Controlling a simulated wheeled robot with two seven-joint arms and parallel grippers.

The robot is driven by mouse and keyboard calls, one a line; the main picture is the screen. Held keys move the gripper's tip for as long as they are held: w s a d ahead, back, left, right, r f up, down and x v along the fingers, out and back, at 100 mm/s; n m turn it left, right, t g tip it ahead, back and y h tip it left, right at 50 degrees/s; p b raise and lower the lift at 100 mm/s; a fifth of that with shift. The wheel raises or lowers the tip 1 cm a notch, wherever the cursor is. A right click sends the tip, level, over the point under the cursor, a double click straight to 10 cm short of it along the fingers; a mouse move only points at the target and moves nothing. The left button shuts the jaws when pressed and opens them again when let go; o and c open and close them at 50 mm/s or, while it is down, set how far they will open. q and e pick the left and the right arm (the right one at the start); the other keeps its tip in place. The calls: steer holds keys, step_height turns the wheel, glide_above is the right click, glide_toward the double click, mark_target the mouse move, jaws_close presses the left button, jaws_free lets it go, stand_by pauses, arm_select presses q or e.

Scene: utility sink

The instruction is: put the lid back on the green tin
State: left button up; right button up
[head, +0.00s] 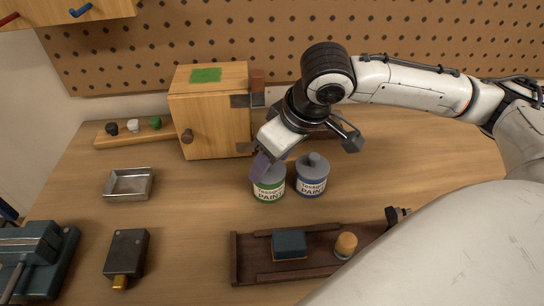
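The green tin (269,192) stands upright on the wooden bench, with a green band and a white "PAINT" label. A blue-grey tin (311,184) with a knobbed lid (313,163) stands close to its right. My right gripper (262,166) reaches down from the upper right to the top of the green tin. A purple-grey piece shows at its tip; I cannot tell whether this is a finger or part of a lid. The gripper hides much of the tin's top, so its opening and lid cannot be made out. My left gripper is not in view.
A wooden cabinet (212,128) stands behind the tins. A metal tray (129,184) and a dark block with a brass end (127,253) lie left. A brown tray (254,276) with a blue block and orange-topped piece is in front.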

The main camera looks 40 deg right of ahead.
stand_by(0.4)
steer(key=o, duration=1.6)
steer(key=shift+c, duration=0.2)
step_height(320, 180, up, 2)
steer(key=p, duration=0.3)
steer(key=shift+r, duration=2.55)
jaws_close()
